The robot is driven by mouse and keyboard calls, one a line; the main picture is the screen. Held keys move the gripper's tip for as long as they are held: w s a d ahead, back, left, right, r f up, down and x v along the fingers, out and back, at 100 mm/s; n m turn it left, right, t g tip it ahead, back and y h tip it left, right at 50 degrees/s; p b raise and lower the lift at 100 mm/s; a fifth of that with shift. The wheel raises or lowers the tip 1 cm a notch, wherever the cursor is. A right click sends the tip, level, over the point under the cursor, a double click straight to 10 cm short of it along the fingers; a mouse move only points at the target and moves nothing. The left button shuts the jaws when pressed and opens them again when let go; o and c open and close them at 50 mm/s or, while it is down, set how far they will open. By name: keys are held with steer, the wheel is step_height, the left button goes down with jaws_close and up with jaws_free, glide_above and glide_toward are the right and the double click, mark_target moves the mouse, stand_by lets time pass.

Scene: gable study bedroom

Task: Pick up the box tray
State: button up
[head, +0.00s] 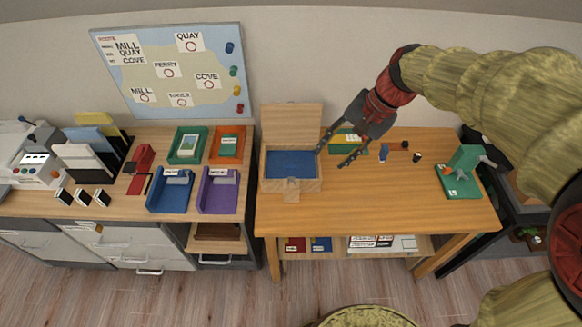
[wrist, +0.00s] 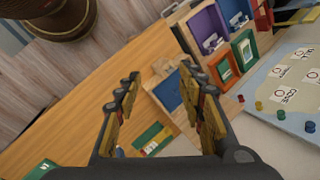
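An open wooden box (head: 270,185) stands at the left end of the wooden table, its lid raised against the wall side. A blue tray or lining (head: 290,164) fills its inside; I cannot tell whether it lifts out. In the wrist view the blue inside (wrist: 168,92) shows between my fingers, beyond their tips. My gripper (head: 334,152) is open and empty, tilted down at the box's right side, its fingers spread. It appears above the table and apart from the blue inside. Its two fingers also show in the wrist view (wrist: 158,75).
Blue (head: 168,197), purple (head: 217,194), green (head: 188,146) and orange (head: 227,147) trays stand on the left counter. A green and yellow item (head: 346,140) lies behind my gripper. A green device (head: 463,172) stands at the right. The table's front middle is clear.

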steer(key=w+a+f+m+g+y, duration=0.2)
steer(key=w+f+m+y, duration=0.25)
steer(key=w+f, duration=0.95)
steer(key=m+t+y+b, duration=0.1)
steer(key=m+y, duration=0.3)
steer(key=m, duration=0.3)
glide_toward(292, 162)
steer(key=shift+s+a+f, duration=0.15)
steer(key=shift+s+a, duration=0.3)
steer(key=shift+a+f+y, duration=0.15)
steer(key=shift+f+y, duration=0.05)
steer(key=shift+y, duration=0.05)
steer(key=x, duration=0.2)
steer(key=b+x, duration=0.1)
steer(key=x, duration=0.2)
steer(key=w+x, duration=0.1)
steer(key=x, duration=0.1)
steer(key=shift+a+f+b, duration=0.2)
steer(key=shift+b, duration=0.15)
steer(key=c, duration=0.3)
jaws_close()
